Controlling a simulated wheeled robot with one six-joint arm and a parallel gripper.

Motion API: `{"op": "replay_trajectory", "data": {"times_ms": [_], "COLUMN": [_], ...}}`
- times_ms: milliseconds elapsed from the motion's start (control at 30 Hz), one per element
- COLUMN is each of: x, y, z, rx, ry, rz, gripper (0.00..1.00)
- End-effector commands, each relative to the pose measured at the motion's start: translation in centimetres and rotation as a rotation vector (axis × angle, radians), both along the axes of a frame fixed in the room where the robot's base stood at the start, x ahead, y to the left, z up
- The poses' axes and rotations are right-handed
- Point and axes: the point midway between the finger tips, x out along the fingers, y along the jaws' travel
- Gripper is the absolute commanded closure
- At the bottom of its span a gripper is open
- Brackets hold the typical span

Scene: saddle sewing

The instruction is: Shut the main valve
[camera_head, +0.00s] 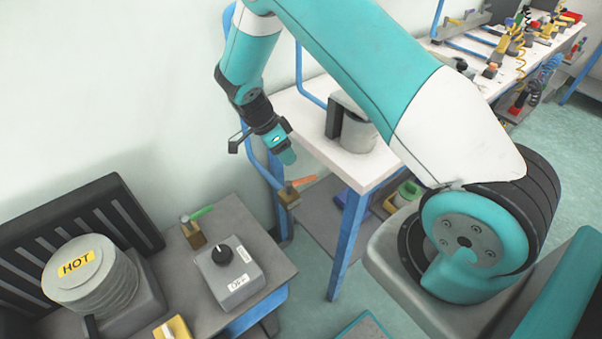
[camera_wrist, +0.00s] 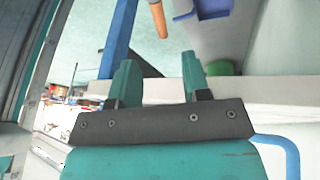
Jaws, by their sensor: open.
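A brass valve (camera_head: 288,197) with an orange lever (camera_head: 303,181) sits beside the blue leg of the white table. A second brass valve (camera_head: 193,235) with a green lever (camera_head: 203,212) stands on the grey bench. I cannot tell by a label which is the main valve. My gripper (camera_head: 284,150) is open and empty, in the air just above the orange-lever valve and apart from it. In the wrist view my two teal fingers (camera_wrist: 160,65) are spread, and the orange lever (camera_wrist: 158,18) shows beyond them near the top edge.
The grey bench holds a grey box with a black knob (camera_head: 225,272), a yellow block (camera_head: 174,329) and a stack marked HOT (camera_head: 92,275) by a black slatted rack. A grey pot (camera_head: 350,122) stands on the white table (camera_head: 300,117). A tool bench is at back right.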

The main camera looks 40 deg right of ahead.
Motion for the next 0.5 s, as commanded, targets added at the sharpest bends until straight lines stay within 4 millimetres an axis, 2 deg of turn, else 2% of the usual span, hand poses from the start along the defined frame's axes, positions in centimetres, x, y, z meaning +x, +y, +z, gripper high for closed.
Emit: {"op": "replay_trajectory", "data": {"times_ms": [100, 300, 500], "x": [-0.9, -2.0, -2.5], "y": [-1.0, -2.2, -3.0], "z": [-2.4, -6.1, -8.2], "rx": [0.0, 0.001, 0.001], "ry": [0.007, 0.004, 0.002], "rz": [-0.002, -0.001, 0.001], "gripper": [0.57, 0.57, 0.57]}}
